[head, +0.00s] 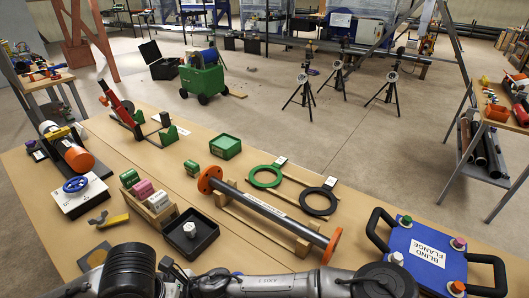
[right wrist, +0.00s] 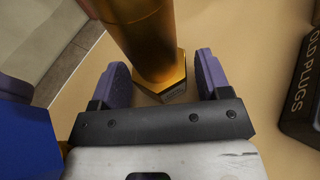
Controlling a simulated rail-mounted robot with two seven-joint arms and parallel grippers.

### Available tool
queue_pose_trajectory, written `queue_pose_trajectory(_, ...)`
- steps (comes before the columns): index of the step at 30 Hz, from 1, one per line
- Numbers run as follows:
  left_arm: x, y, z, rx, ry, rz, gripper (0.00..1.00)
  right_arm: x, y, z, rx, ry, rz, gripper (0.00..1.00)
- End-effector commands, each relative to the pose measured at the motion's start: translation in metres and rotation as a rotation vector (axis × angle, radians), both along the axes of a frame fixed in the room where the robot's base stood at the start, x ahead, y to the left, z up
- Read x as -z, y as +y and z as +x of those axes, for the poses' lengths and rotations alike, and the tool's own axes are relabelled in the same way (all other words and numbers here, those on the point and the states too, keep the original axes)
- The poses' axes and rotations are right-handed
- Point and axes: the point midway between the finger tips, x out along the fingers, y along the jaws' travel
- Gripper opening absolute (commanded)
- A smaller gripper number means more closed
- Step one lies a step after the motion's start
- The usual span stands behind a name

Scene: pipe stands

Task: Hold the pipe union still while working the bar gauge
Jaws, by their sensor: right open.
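In the right wrist view a brass-coloured cylinder with a hexagonal foot (right wrist: 148,40), which may be the pipe union, stands between the fingers of my right gripper (right wrist: 160,85). The two purple finger pads are spread on either side of it, and the gripper is open. I cannot make out this brass piece in the head view, where my arm links cover the near table edge. I cannot pick out a bar gauge for certain in either view. My left gripper's fingers do not show.
A dark box lettered "OLD PLUGS" (right wrist: 302,90) is close on the right in the wrist view. On the table are a flanged pipe (head: 270,210), a black tray (head: 208,242), a blue wheel (head: 75,184) and a blue "BLIND FLANGE" plate (head: 405,240).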

Motion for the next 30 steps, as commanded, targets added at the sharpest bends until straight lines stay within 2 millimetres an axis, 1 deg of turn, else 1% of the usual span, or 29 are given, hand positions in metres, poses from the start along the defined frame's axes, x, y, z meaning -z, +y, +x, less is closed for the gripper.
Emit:
queue_pose_trajectory(14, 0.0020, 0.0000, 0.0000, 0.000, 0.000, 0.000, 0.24, 0.0019, 0.0030, 0.0005, 0.004, 0.000, 0.000, 0.70)
queue_pose_trajectory(17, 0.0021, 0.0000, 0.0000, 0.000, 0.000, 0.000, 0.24, 0.0019, 0.0030, 0.0005, 0.004, 0.000, 0.000, 0.63)
queue_pose_trajectory(26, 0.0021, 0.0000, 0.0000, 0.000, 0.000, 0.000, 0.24, 0.0018, 0.0029, 0.0005, 0.004, 0.000, 0.000, 0.34)
queue_pose_trajectory(27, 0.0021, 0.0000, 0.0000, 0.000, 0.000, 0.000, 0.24, 0.0018, 0.0029, 0.0005, 0.004, 0.000, 0.000, 0.51)
queue_pose_trajectory(30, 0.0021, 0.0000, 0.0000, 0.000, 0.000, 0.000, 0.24, 0.0018, 0.0029, 0.0006, 0.005, -0.001, 0.000, 0.42)
